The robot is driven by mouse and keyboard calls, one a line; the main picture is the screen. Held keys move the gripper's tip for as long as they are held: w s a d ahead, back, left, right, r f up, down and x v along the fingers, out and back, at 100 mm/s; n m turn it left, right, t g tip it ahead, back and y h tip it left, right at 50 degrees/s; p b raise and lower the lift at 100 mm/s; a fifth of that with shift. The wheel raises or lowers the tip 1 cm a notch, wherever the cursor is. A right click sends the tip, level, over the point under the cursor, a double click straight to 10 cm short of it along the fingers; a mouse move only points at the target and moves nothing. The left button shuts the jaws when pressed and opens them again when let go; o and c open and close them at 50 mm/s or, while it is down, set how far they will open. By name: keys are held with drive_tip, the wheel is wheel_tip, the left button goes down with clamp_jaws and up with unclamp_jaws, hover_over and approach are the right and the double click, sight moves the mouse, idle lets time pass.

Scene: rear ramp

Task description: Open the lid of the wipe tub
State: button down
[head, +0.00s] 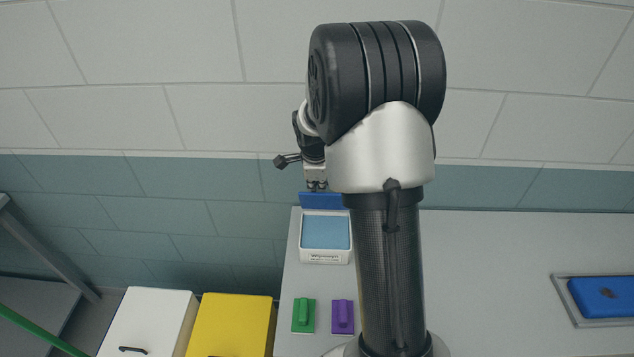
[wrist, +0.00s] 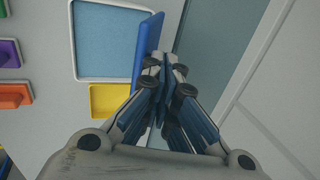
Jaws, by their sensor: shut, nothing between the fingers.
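The wipe tub (head: 326,257) is a white box with lettering on its front, standing on the grey counter left of my arm. Its blue lid (head: 322,201) stands raised at the back edge, and the light blue inside (head: 325,232) is uncovered. In the wrist view the tub's rim (wrist: 73,40) is at upper left and the lid (wrist: 148,48) shows nearly edge-on. My gripper (head: 317,187) is shut and empty just above the lid's top edge. In the wrist view its fingertips (wrist: 166,62) are right beside the lid; I cannot tell if they touch it.
Green (head: 303,315) and purple (head: 342,316) handled blocks lie in front of the tub; an orange one (wrist: 12,96) shows in the wrist view. A yellow item (wrist: 108,99) is near the tub. A blue piece (head: 603,296) sits in a tray at right. A tiled wall is behind.

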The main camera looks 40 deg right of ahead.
drive_tip(key=shift+w+d+r+p, duration=0.25)
drive_tip(key=shift+w+r+p, duration=0.05)
drive_tip(key=shift+p, duration=0.55)
drive_tip(key=w+d+g+p, duration=0.1)
drive_tip(key=p, duration=0.2)
drive_tip(key=shift+w+r+y, duration=0.15)
drive_tip(key=shift+r+y, duration=0.05)
drive_tip(key=shift+y, duration=0.2)
drive_tip(key=shift+w+d+f+g+y+p, duration=0.2)
drive_tip(key=shift+w+d+p, duration=0.15)
drive_tip(key=shift+w, duration=0.2)
drive_tip(key=shift+w+d+f+g+y+p, duration=0.1)
drive_tip(key=shift+w+d+g+p, duration=0.1)
drive_tip(key=shift+w+d, duration=0.3)
drive_tip(key=shift+r, duration=0.15)
